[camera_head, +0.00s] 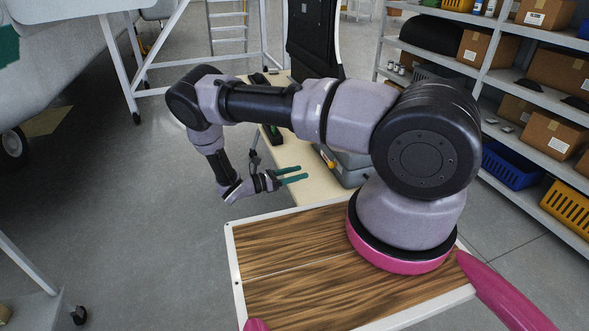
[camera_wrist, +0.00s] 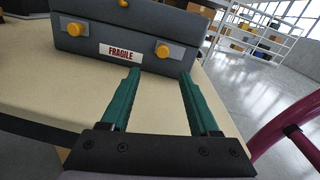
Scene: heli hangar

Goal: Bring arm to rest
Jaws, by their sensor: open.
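My gripper (camera_head: 291,175) has two green fingers. In the head view it is at the end of my bent arm, left of the arm's base and near the edge of a cream table (camera_head: 317,180). In the wrist view my gripper (camera_wrist: 160,88) is open, with nothing between the fingers. Its fingers point toward a grey case (camera_wrist: 140,35) with yellow latches and a FRAGILE label. I cannot tell exactly how high the fingers are above the tabletop (camera_wrist: 60,92).
The grey case (camera_head: 350,165) is partly hidden behind my arm. Shelves (camera_head: 530,90) with cardboard boxes, a blue basket (camera_head: 510,165) and a yellow basket (camera_head: 567,208) stand at the right. A white wheeled frame (camera_head: 125,75) stands at the back left.

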